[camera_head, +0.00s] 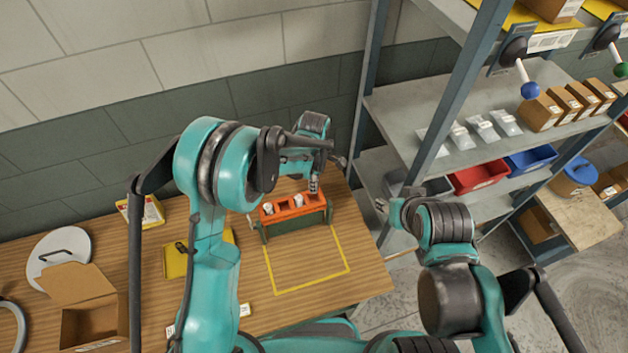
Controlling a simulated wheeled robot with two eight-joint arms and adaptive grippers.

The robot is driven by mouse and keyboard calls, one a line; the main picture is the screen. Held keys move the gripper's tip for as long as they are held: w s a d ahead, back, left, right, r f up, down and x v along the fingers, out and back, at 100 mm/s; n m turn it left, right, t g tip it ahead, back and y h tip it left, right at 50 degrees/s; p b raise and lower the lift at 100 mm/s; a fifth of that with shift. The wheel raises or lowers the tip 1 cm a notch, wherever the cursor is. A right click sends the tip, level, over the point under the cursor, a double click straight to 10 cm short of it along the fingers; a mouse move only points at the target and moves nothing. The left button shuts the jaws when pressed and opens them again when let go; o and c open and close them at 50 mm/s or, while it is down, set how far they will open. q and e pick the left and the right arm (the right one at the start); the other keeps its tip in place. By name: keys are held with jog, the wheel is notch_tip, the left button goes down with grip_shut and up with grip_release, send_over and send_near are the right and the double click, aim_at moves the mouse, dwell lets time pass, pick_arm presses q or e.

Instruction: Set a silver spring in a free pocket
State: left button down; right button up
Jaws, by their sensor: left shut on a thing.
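An orange rack (284,215) with pockets stands on dark green legs on the wooden table. Pale silver pieces show in its left pocket (268,208) and middle pocket (297,201). My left gripper (314,177) points down over the right end of the rack. It is shut on a small silver spring (314,187), which is at the right pocket. I cannot tell whether the spring is inside the pocket or just above it. My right gripper (381,205) is off the table's right edge, small and partly hidden by its arm; its fingers cannot be made out.
A yellow taped outline (309,287) marks bare table in front of the rack. An open cardboard box (90,320), a round lid (58,255) and a yellow folder (178,262) lie left. A metal shelf (395,115) with red (478,176) and blue bins (530,159) stands right.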

pick_arm(q)
notch_tip(320, 180, down, 2)
jog(key=shift+w+f+b, duration=0.15)
jog(key=shift+f+b, duration=0.1)
jog(key=shift+b, duration=0.3)
notch_tip(320, 180, down, 2)
jog(key=shift+b, duration=0.5)
jog(key=shift+f+b, duration=1.15)
jog(key=shift+f, duration=0.1)
jog(key=c, duration=1.2)
grip_release()
